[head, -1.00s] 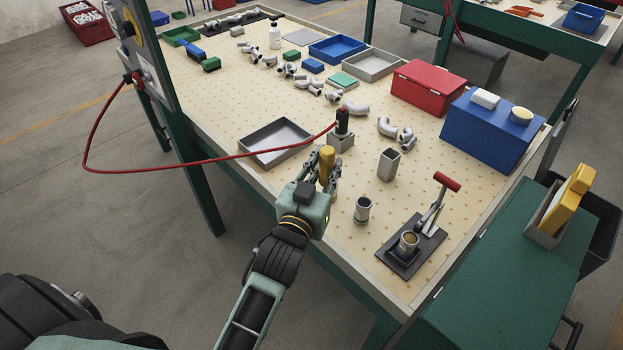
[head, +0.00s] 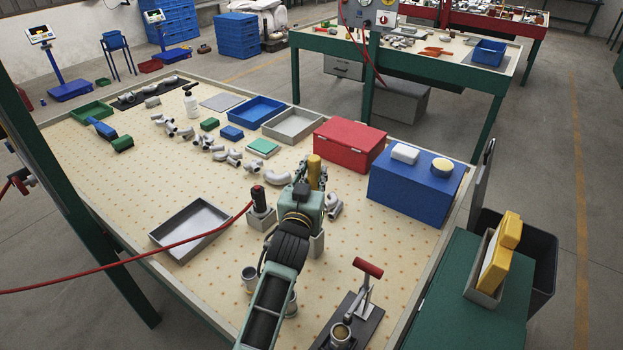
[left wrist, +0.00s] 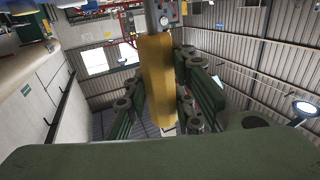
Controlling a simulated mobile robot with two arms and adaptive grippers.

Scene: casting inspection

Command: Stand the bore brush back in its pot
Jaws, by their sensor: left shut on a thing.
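The bore brush shows as a yellow handle (head: 314,172), held upright or nearly so in my left gripper (head: 309,186). In the left wrist view the yellow handle (left wrist: 156,80) lies between the finger linkages, with a grey shaft beyond it. The bristles cannot be made out. A grey square pot (head: 317,244) stands on the table, mostly hidden behind my left gripper and wrist. The gripper appears above or in front of it; I cannot tell the gap. My right gripper is not in view.
A black-handled tool (head: 258,196) stands in a grey block left of the gripper, with a red hose beside it. A grey tray (head: 190,230) lies further left. A red-handled clamp (head: 367,270) stands front right. Pipe fittings, a red box (head: 348,146) and a blue box (head: 415,185) lie behind.

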